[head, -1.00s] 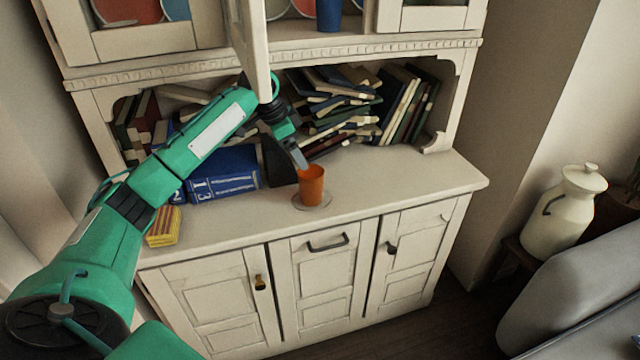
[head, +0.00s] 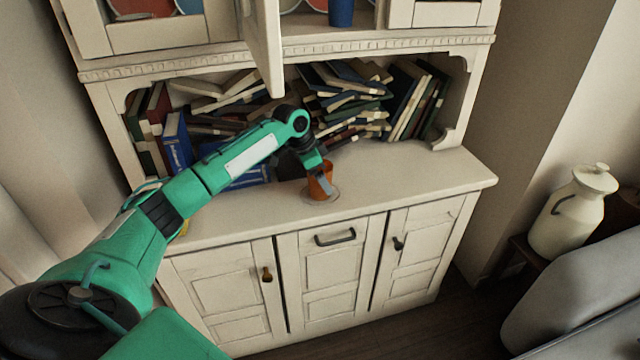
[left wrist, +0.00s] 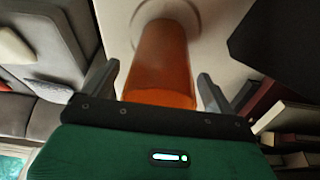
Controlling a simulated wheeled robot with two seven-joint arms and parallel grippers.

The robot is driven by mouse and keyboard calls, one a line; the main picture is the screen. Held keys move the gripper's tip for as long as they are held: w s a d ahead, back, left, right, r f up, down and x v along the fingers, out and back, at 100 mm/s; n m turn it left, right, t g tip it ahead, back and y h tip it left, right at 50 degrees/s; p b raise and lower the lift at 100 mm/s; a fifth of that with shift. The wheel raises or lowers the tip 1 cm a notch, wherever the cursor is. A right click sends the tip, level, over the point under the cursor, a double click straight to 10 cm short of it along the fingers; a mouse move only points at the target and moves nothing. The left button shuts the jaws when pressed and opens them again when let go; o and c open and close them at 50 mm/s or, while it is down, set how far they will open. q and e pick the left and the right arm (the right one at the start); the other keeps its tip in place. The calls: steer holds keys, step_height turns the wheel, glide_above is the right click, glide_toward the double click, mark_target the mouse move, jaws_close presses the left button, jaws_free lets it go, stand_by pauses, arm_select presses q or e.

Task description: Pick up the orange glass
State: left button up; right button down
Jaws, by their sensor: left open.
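The orange glass (head: 319,182) stands upright on a clear round saucer (head: 334,192) on the cabinet's countertop. In the left wrist view the orange glass (left wrist: 161,65) fills the middle, between the two grey fingers. My left gripper (head: 322,180) reaches down over the glass in the head view and partly hides it. In the left wrist view my left gripper (left wrist: 160,85) is open, with one finger on each side of the glass and small gaps showing. My right gripper is not in view.
Piled books (head: 345,95) fill the shelf behind the glass. An open cabinet door (head: 262,45) hangs above my arm. Blue books (head: 178,140) stand at left. The countertop right of the glass (head: 420,180) is clear. A white jug (head: 572,210) stands farther right.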

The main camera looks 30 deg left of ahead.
arm_select(q)
steer(key=c, duration=1.2)
